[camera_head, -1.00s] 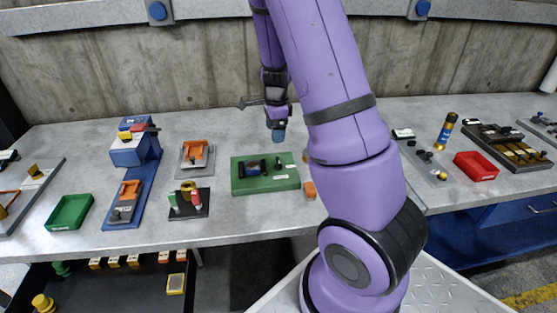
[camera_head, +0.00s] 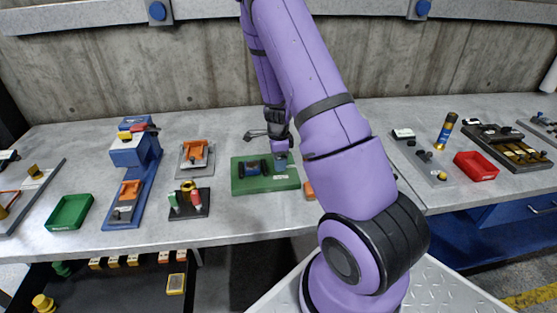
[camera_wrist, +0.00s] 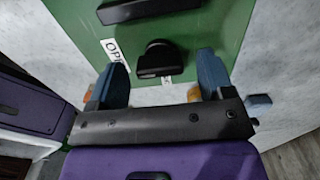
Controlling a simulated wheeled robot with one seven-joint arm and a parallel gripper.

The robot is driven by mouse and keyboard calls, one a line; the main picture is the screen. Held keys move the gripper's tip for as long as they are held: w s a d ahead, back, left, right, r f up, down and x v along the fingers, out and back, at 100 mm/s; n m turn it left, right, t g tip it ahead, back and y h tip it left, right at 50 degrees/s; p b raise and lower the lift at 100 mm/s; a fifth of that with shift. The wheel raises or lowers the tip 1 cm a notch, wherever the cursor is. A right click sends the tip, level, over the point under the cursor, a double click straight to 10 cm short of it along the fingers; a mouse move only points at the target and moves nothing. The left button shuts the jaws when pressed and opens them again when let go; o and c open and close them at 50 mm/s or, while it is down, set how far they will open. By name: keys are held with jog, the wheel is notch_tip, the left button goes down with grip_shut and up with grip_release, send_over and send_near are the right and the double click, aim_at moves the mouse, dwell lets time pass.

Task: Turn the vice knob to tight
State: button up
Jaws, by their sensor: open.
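My gripper (camera_head: 281,158) is over the right part of the plate. In the wrist view my gripper (camera_wrist: 162,78) is open, one blue-grey finger each side of the knob, with gaps. In the head view my gripper hides the knob.
An orange block (camera_head: 309,190) lies just right of the plate. To the left are a dark stand with coloured pegs (camera_head: 190,203), an orange fixture (camera_head: 195,155) and a blue press (camera_head: 135,160). A red tray (camera_head: 476,166) is at the right.

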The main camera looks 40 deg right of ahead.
jog(key=shift+f, duration=0.3)
jog(key=c, duration=0.9)
